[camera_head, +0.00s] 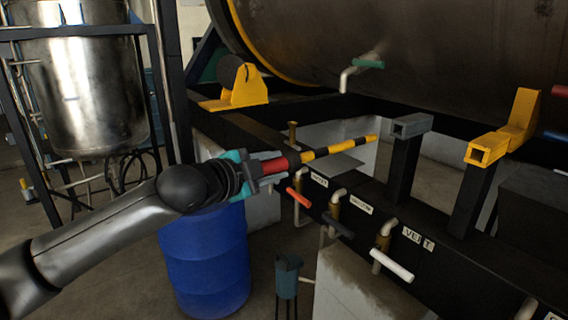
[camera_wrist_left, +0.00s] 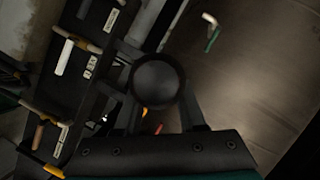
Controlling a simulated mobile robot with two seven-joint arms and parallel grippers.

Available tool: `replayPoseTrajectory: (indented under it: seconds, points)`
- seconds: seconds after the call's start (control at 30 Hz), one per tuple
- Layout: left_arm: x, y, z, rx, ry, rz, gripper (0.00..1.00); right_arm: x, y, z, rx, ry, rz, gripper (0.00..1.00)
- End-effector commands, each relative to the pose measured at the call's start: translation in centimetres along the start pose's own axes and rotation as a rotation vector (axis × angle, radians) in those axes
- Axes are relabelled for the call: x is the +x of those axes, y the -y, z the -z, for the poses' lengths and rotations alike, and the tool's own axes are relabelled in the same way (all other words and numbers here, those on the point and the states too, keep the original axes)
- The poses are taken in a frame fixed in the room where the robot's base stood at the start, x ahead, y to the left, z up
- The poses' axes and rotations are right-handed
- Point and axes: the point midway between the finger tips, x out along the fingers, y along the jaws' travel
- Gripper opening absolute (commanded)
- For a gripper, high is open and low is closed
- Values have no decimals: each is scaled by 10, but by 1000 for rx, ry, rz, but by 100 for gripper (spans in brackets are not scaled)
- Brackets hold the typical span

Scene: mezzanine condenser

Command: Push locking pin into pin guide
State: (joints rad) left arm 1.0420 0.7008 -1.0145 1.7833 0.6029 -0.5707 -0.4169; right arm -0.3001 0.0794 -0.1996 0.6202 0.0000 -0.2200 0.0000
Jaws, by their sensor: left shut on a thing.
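The locking pin (camera_head: 340,147) has a red grip and a yellow and black striped shaft. My left gripper (camera_head: 284,166) is shut on its red end and holds it nearly level, tip to the right. The tip is just left of a grey square tube (camera_head: 410,125) on a black post, apparently apart from it. A yellow square tube (camera_head: 488,149) stands on another post further right. I cannot tell for sure which tube is the pin guide. In the left wrist view a dark round end (camera_wrist_left: 158,82) shows between the fingers. My right gripper is not in view.
A black rail below carries several valves with handles, among them an orange handle (camera_head: 298,197) and a white handle (camera_head: 392,264). A blue barrel (camera_head: 206,262) stands under my left arm. A large dark tank (camera_head: 440,50) is behind, with a green-handled tap (camera_head: 368,64).

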Motion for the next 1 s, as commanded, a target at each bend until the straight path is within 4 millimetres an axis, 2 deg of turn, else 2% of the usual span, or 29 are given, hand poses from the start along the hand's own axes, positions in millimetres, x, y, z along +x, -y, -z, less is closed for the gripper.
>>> replayPoseTrajectory:
  seconds: [1.0]
  points:
    - [-81,3,-32,1,-4,6,0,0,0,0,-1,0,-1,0]
